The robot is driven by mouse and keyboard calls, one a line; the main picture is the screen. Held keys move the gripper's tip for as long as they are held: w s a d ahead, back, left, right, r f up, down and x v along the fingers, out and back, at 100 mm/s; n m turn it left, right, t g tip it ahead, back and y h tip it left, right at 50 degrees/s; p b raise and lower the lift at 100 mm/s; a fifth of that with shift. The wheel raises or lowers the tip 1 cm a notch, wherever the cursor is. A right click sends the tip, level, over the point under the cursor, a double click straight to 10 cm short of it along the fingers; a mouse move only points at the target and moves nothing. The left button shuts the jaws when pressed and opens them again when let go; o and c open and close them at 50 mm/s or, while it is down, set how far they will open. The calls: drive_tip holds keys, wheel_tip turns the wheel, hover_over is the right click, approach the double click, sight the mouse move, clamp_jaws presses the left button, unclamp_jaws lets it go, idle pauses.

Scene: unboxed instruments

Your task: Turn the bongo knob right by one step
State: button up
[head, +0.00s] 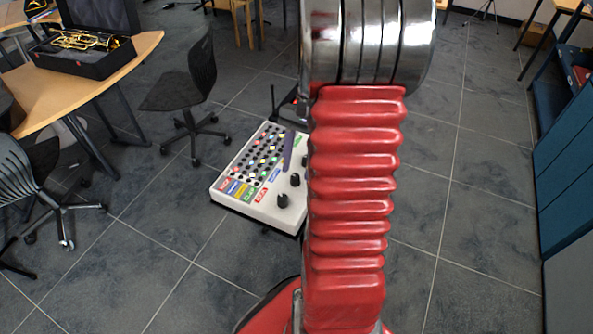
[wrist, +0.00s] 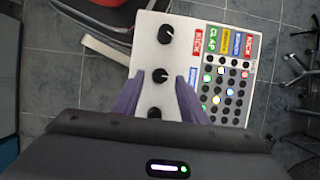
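A white drum machine (head: 257,208) stands left of my arm in the head view, with black knobs along one side. In the wrist view its panel (wrist: 180,55) shows three knobs in a line. The middle knob (wrist: 160,76) has a blue label (wrist: 193,74) beside it, partly covered by a finger; its text is unclear, but the blue matches the bongo label in the row. My gripper (wrist: 160,77) is open, its purple fingertips on either side of this knob with gaps. Contact is not visible. In the head view one purple finger (head: 288,152) shows over the panel.
The knob beside the red kick label (wrist: 167,34) is above, and another knob (wrist: 154,112) is below, between the fingers. Lit buttons (wrist: 221,90) fill the right of the panel. Chairs (head: 188,90) and a table with a trumpet case (head: 85,55) stand at left.

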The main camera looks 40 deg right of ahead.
drive_tip(key=shift+x, duration=1.1)
drive_tip(key=shift+c, duration=0.5)
clamp_jaws()
